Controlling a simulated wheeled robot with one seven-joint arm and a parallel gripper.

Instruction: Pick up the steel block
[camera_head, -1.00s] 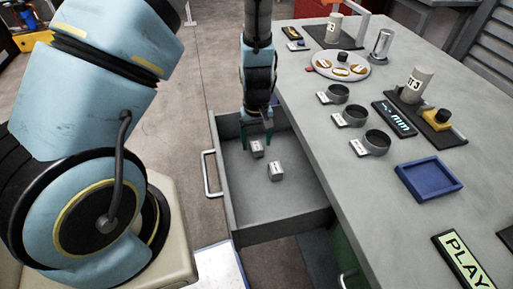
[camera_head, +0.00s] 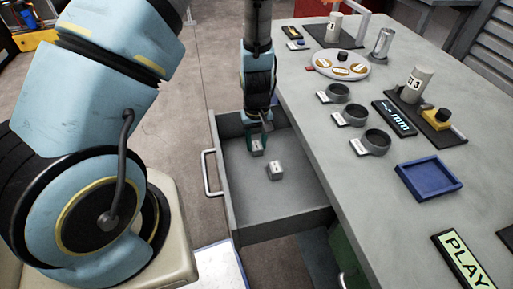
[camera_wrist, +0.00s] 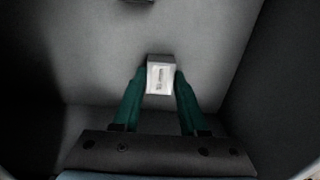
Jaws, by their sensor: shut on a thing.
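Two small grey blocks with white labels are in the open drawer (camera_head: 275,215); the label words are too small to read, so I cannot tell which is steel. My gripper (camera_head: 256,143) reaches down into the drawer and is shut on the farther block (camera_head: 257,149). In the wrist view, the green fingers (camera_wrist: 160,82) press on both sides of this block (camera_wrist: 160,61), its label facing the camera. I cannot tell whether it is lifted off the drawer floor. The other block (camera_head: 276,171) lies nearer and to the right, apart from my gripper.
The drawer walls stand close around my gripper, with the workbench (camera_head: 335,175) on the right. On it are several grey round cups (camera_head: 352,115), a blue tray (camera_head: 428,178), a round plate (camera_head: 340,66) and a display (camera_head: 395,118). The drawer's near floor is clear.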

